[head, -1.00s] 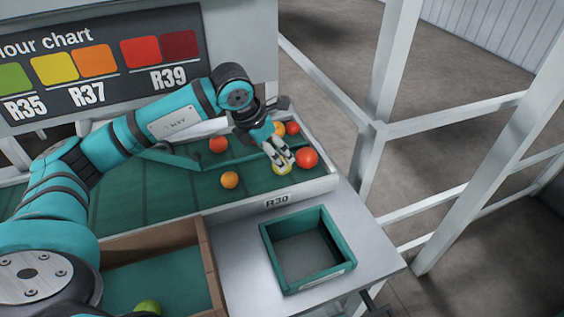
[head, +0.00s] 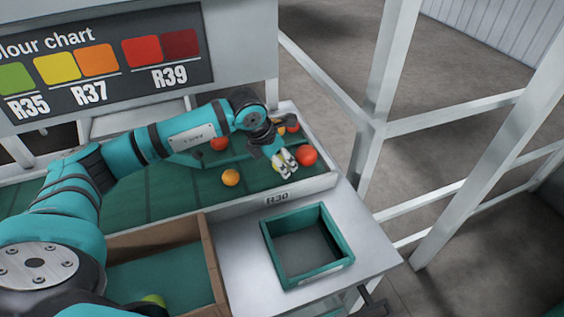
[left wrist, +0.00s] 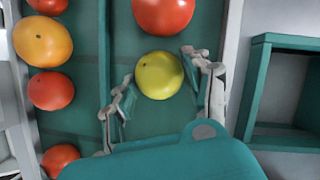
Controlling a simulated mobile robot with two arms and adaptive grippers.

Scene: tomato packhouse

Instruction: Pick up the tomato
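A yellow tomato (left wrist: 159,75) lies on the green sorting bed. In the left wrist view it sits between the two fingers of my left gripper (left wrist: 157,66), which are spread with one on each side. A small gap shows beside the left finger; contact on the right side is unclear. In the head view my left gripper (head: 284,164) points down at the bed's right end and mostly hides the yellow tomato. A red tomato (head: 306,155) lies just right of the fingers, and it also shows above the yellow one in the left wrist view (left wrist: 163,13). My right gripper is not in view.
An orange tomato (head: 230,177) and another red tomato (head: 219,143) lie left of the gripper. A low divider (left wrist: 103,55) runs along the bed. An empty teal crate (head: 341,266) stands in front. A cardboard box (head: 213,262) holds a green tomato.

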